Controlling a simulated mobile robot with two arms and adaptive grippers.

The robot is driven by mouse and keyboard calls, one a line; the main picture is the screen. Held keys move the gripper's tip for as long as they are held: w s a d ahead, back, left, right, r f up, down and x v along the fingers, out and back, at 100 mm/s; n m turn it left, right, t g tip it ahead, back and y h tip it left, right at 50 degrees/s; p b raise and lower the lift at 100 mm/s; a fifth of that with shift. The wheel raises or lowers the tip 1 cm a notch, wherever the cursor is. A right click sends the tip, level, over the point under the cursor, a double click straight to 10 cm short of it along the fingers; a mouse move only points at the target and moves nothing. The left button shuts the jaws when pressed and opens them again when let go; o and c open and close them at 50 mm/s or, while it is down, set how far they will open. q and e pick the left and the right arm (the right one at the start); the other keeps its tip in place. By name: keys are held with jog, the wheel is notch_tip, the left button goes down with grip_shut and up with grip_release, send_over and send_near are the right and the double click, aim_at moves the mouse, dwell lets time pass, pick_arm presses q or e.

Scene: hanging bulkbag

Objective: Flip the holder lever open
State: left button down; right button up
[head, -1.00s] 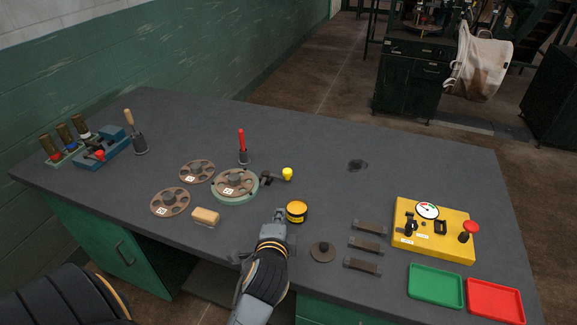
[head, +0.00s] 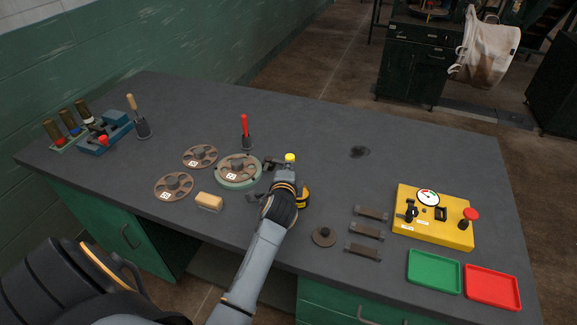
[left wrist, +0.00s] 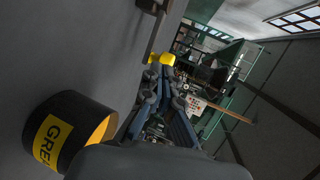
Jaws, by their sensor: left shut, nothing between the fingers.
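The holder lever (head: 274,163) is a dark arm ending in a yellow knob (head: 291,157), at the right side of the round green holder (head: 258,179). A brown wheel with holes (head: 231,165) lies on the holder. My left gripper (head: 288,169) is shut and empty, with its tips right at the near side of the knob. In the left wrist view, the yellow knob (left wrist: 165,59) shows just beyond the fingertips (left wrist: 160,75). I cannot tell whether they touch. The gripper and wrist partly hide the lever. My right gripper is not in view.
A yellow and black grease tin (head: 304,197) stands right beside my left wrist. Two loose wheels (head: 174,185), a tan block (head: 208,202) and a red-handled tool (head: 245,130) are to the left. The yellow gauge box (head: 433,232) and trays (head: 434,272) are right.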

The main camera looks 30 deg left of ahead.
pick_arm(q)
jog(key=shift+w+a, duration=0.2)
jog(key=shift+w+d+r+p, duration=0.15)
jog(key=shift+w+r+p, duration=0.05)
jog(key=shift+w+p, duration=0.25)
jog(key=shift+w+f, duration=0.15)
jog(key=shift+w, duration=0.4)
jog(key=shift+s+d, duration=0.1)
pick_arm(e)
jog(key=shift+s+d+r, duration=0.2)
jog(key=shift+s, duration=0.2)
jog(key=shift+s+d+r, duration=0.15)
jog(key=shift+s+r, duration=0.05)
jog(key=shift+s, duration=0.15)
pick_arm(q)
jog(key=shift+f, duration=0.1)
